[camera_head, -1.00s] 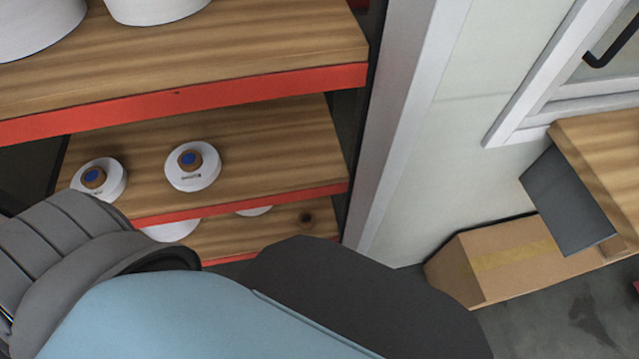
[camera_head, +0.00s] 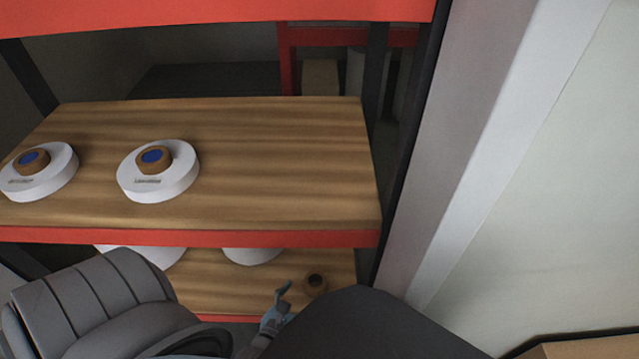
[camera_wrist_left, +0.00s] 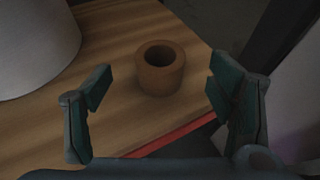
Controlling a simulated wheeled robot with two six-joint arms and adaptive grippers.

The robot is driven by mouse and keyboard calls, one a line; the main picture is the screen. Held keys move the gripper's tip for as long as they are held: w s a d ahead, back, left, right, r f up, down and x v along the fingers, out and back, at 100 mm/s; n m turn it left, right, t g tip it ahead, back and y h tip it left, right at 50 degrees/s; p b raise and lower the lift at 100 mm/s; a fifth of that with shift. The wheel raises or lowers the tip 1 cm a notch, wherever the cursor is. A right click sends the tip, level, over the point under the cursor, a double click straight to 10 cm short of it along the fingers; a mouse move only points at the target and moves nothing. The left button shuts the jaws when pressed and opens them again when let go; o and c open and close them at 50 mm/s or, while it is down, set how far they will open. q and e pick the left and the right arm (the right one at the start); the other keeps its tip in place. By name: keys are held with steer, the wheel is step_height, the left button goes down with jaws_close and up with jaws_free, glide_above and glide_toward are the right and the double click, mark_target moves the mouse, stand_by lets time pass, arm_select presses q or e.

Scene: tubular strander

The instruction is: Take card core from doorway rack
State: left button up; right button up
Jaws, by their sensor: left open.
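The card core (camera_wrist_left: 160,69) is a short brown hollow cylinder standing upright on the rack's lower wooden shelf, near its right end. In the head view the card core (camera_head: 315,284) shows small, with its dark hole facing up. My left gripper (camera_wrist_left: 158,108) is open and empty, its two teal-padded fingers apart on either side of the core in the wrist view, apart from it. In the head view only a fingertip part of the left gripper (camera_head: 277,304) shows, just left of the core; the rest is hidden behind my arm. My right gripper is not in view.
The doorway rack (camera_head: 300,238) has red-edged wooden shelves. White spools with brown, blue-centred hubs (camera_head: 158,170) stand on the shelf above. A large white spool (camera_wrist_left: 35,45) stands left of the core. A dark rack post (camera_wrist_left: 275,35) and pale door frame (camera_head: 480,130) stand to the right.

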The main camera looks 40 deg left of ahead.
mark_target(319, 276)
arm_select(q)
steer(key=b+x, duration=0.2)
steer(key=x, duration=0.5)
steer(key=shift+s+f, duration=0.1)
steer(key=shift+f, duration=0.1)
steer(key=shift+r, duration=0.1)
steer(key=c, duration=1.3)
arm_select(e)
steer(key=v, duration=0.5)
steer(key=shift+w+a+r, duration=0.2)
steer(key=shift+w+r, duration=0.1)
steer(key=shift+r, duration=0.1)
arm_select(q)
steer(key=shift+o, duration=0.2)
